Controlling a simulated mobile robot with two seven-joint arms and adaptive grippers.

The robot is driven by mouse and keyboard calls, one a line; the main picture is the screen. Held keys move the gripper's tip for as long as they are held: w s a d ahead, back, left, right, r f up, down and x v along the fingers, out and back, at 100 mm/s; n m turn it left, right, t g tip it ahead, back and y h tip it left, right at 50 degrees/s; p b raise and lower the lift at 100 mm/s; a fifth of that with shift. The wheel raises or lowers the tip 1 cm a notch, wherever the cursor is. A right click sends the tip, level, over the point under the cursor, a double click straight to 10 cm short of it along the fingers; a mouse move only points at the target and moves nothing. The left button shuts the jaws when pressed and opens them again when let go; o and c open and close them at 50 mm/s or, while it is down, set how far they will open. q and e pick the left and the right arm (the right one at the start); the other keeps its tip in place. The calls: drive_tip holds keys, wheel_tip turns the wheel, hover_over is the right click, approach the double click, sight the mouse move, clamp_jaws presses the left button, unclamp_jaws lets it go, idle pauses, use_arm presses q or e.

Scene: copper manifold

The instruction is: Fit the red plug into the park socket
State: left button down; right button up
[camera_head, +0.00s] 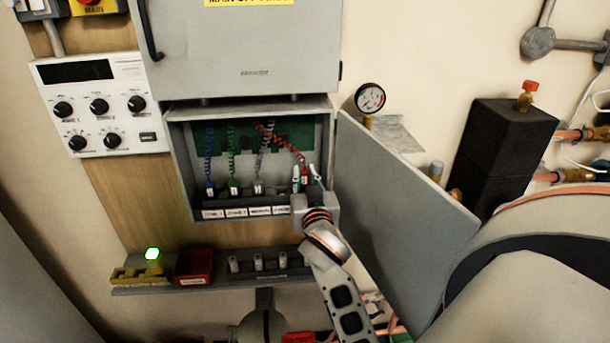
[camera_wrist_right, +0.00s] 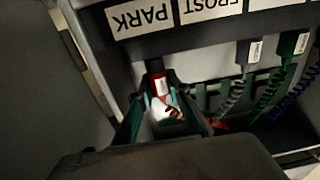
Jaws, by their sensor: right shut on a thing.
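My right gripper (camera_head: 307,182) is shut on the red plug (camera_head: 304,172) in the open box. In the right wrist view the red plug (camera_wrist_right: 158,86), with a white label, sits between the teal fingertips of my right gripper (camera_wrist_right: 162,108). Its red end is close to the dark socket strip (camera_wrist_right: 165,50) below the PARK label (camera_wrist_right: 140,17). I cannot tell whether it is inside the park socket, whose opening is hidden. The red coiled cord (camera_head: 278,141) runs up left from the plug. My left gripper is not in view.
Blue (camera_head: 210,188), green (camera_head: 234,186) and grey (camera_head: 258,186) plugs stand in a row left of my gripper. The open box door (camera_head: 395,215) bounds the right side. A shelf (camera_head: 215,284) with a red bin (camera_head: 195,266) lies below.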

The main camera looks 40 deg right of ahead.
drive_tip(key=shift+f+b, duration=0.35)
drive_tip(key=shift+f, duration=0.15)
drive_tip(key=shift+f+b, duration=0.35)
drive_tip(key=shift+f, duration=0.1)
drive_tip(key=o, duration=1)
drive_tip(key=shift+o, duration=0.2)
